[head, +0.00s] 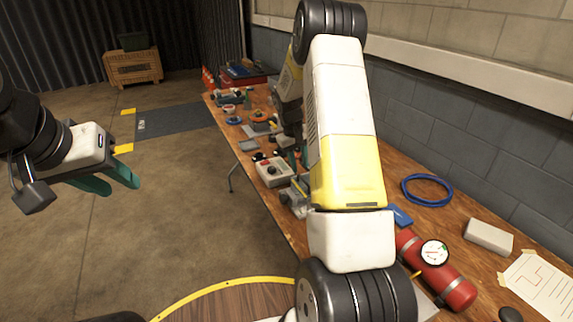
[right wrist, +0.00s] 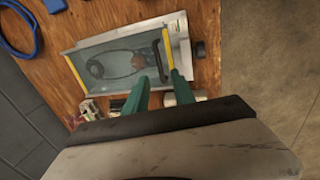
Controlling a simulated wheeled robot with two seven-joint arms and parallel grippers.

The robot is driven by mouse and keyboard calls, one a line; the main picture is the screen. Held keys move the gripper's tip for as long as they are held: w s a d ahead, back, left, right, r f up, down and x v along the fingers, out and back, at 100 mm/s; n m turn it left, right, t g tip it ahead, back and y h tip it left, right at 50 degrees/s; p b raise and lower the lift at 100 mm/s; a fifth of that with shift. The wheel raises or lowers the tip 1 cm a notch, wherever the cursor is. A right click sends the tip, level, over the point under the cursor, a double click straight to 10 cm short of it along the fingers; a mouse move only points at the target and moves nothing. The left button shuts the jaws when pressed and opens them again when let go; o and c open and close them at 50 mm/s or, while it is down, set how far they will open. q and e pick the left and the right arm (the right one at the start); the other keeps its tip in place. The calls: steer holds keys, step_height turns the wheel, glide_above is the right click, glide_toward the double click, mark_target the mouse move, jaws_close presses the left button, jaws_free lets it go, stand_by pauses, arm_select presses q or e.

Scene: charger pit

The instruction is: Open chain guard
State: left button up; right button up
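The chain guard (right wrist: 110,62) shows in the right wrist view as a clear cover with yellow edge strips on a grey frame. A dark, rounded part shows beneath the cover, which looks closed. A black handle (right wrist: 160,60) stands at its right side. My right gripper (right wrist: 158,77) is open, with its green fingertips on either side of the handle's near end; I cannot tell whether they touch it. In the head view my right arm hides most of this area. My left gripper (head: 122,180) is open and empty over the floor, left of the table.
The wooden table (head: 480,212) runs along the block wall. On it are a blue cable ring (head: 427,190), a red cylinder with a gauge (head: 440,275), a grey control box (head: 273,170) and several small tools. A wooden crate (head: 134,68) stands far back. The floor at left is clear.

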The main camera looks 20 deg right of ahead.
glide_above(301, 187)
step_height(301, 187, down, 5)
steer(key=shift+w+r, duration=0.1)
jaws_close()
stand_by(1.5)
